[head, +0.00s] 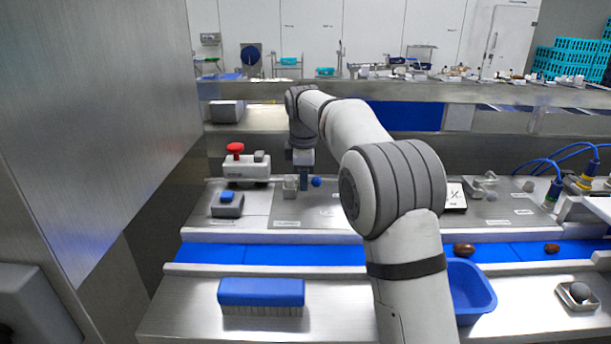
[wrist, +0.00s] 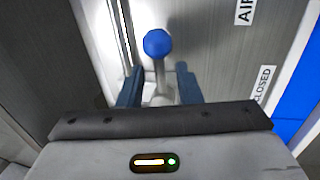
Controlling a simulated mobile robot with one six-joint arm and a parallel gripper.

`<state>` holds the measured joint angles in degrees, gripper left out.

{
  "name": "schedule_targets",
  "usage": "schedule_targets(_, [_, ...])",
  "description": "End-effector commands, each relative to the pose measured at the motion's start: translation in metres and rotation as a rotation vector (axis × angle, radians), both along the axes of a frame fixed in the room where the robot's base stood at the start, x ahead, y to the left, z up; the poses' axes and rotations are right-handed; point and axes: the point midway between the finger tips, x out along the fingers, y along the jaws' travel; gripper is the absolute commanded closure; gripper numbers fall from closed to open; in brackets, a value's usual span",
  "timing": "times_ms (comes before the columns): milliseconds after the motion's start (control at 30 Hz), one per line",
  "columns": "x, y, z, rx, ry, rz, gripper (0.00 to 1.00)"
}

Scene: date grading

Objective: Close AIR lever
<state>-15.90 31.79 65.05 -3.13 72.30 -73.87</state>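The AIR lever has a blue ball knob (wrist: 158,43) on a thin metal stem (wrist: 160,76). In the head view its knob (head: 316,182) shows just right of my gripper (head: 303,180), low over the steel panel. In the wrist view my gripper (wrist: 159,72) is open, with one blue-grey finger on each side of the stem. Gaps show between the stem and both fingers. The knob shows beyond the fingertips. An AIR label (wrist: 243,10) and a CLOSED label (wrist: 263,84) are on the panel to the right. The lever's base is partly hidden.
A box with a red mushroom button (head: 235,148) and a small box with a blue button (head: 227,197) stand left of my gripper. A blue conveyor belt (head: 270,252) with dates runs in front. A blue brush (head: 262,292) and blue tray (head: 468,290) lie nearer.

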Motion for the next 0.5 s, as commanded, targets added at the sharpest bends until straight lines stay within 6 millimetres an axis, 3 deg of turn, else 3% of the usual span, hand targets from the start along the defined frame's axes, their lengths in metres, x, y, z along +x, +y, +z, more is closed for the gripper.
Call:
schedule_targets(133, [0.0001,-0.0003,-0.0003,0.000,0.000,0.000,0.69])
schedule_targets(500, [0.0001,-0.0008,0.0000,0.000,0.000,-0.001,1.00])
